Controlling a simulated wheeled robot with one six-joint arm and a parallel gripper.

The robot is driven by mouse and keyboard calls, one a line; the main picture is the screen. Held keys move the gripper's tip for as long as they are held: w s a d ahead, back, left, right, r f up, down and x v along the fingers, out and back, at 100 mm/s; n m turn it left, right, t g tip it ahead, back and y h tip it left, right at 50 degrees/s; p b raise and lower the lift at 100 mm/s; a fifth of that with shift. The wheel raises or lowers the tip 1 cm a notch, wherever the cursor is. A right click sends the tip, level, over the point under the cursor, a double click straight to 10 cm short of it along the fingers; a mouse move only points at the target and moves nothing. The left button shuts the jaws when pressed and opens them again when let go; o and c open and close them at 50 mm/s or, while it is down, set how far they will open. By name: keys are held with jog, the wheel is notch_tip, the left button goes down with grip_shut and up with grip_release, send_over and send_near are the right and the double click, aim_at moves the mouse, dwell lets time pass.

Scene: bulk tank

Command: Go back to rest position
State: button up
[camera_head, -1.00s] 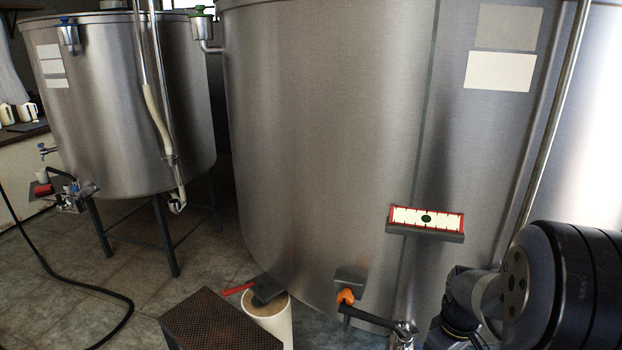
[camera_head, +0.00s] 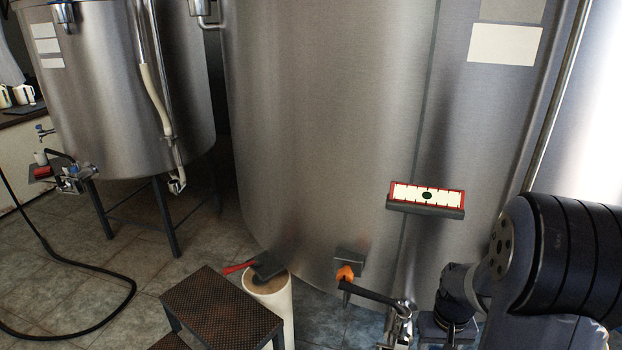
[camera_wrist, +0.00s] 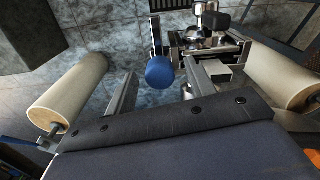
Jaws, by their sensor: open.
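In the wrist view my gripper (camera_wrist: 158,72) is open, with its two grey fingers apart. A blue round knob (camera_wrist: 160,72) shows in the gap between them, in front of a metal valve fitting (camera_wrist: 207,40); I cannot tell whether it touches a finger. In the head view my dark arm fills the lower right, close to the big steel tank (camera_head: 320,120). My gripper itself is not clear there. A black-handled valve (camera_head: 372,292) sits left of my arm, low at the tank.
A perforated metal step (camera_head: 222,308) and a white cylinder (camera_head: 272,308) holding a red-handled tool (camera_head: 262,266) stand at the lower left. A second tank (camera_head: 125,90) and a black hose (camera_head: 100,335) are further left.

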jog(key=m, duration=0.5)
jog(key=shift+m, duration=0.3)
jog(key=m+b, duration=0.1)
jog(key=m, duration=0.4)
jog(key=shift+r, duration=0.95)
